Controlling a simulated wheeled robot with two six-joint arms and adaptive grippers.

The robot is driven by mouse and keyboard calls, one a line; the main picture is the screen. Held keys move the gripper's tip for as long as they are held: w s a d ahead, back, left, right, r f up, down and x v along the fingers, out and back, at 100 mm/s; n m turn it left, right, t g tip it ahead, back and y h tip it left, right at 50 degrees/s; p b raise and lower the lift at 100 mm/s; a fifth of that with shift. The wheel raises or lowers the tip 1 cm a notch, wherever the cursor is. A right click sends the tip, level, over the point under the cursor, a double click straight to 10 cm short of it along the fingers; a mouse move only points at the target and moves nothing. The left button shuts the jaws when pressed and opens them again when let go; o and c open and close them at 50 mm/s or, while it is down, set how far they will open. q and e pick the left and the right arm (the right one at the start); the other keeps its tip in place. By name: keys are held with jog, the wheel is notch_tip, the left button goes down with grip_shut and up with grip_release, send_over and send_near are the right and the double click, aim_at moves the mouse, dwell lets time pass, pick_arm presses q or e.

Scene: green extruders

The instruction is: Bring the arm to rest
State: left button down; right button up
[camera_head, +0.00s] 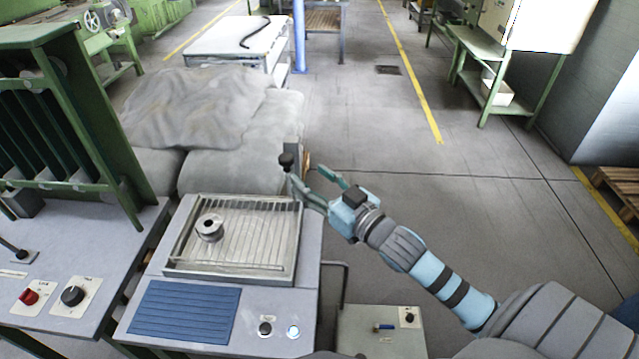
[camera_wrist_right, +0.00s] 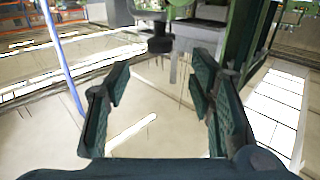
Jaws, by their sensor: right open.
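My right arm (camera_head: 440,280) comes in from the lower right of the head view. Its gripper (camera_head: 318,182) is open and empty, in the air beside the right rear corner of the metal tray (camera_head: 298,240). In the right wrist view the two dark green fingers (camera_wrist_right: 162,105) stand apart with pale floor between them. A black knob (camera_head: 287,160) on a grey post stands close to the fingertips in the head view. A dark knob (camera_wrist_right: 160,44) also shows beyond the fingers in the wrist view. My left gripper is not in view.
A metal spool (camera_head: 209,228) stands in the slatted tray. A blue ribbed mat (camera_head: 184,312) and knobs lie in front of it. A green machine (camera_head: 70,110) stands left, and grey covered sacks (camera_head: 195,110) lie behind. Open floor (camera_head: 480,190) is to the right.

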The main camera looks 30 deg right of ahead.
jog(key=shift+s+d, duration=0.15)
jog(key=shift+s, duration=0.95)
